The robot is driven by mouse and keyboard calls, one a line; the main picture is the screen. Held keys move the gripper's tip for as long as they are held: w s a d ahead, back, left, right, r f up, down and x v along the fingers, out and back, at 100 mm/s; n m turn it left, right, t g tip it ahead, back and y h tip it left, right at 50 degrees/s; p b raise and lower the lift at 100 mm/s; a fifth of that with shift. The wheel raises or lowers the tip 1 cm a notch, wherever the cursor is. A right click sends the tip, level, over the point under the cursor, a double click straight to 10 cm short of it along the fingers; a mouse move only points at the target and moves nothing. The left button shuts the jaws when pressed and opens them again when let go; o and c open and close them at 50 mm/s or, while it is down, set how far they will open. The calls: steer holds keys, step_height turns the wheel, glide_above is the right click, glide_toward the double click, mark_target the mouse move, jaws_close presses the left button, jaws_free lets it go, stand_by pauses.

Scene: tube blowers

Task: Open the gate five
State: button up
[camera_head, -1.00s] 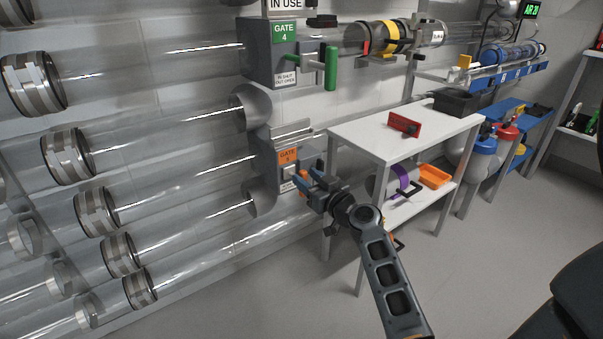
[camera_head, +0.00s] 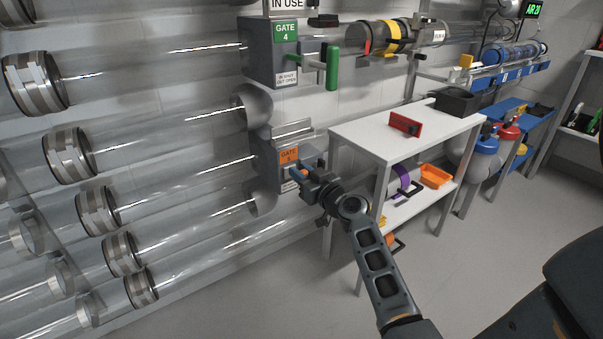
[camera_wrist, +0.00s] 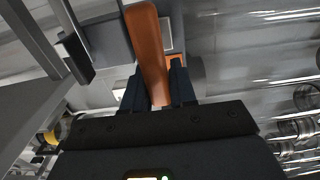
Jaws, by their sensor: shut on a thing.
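The gate five box (camera_head: 270,172) is grey with an orange label reading GATE 5 (camera_head: 289,154). It sits on the lower clear tubes, left of the white table. My gripper (camera_head: 308,177) is at the front of this box. In the wrist view an orange bar handle (camera_wrist: 148,45) runs down between the two dark fingers of my gripper (camera_wrist: 157,88), which is shut on it. Part of the orange label (camera_wrist: 175,61) shows behind the right finger. In the head view the handle is mostly hidden by my gripper.
The gate 4 box (camera_head: 262,62) with a green handle (camera_head: 332,66) is above. The floor (camera_head: 470,250) at the lower right is clear.

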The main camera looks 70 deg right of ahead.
jaws_close()
steer(key=shift+s+a, duration=0.1)
steer(key=b+v, duration=0.3)
steer(key=v, duration=0.5)
steer(key=shift+s, duration=0.3)
steer(key=shift+a, duration=0.1)
steer(key=o, duration=0.7)
jaws_free()
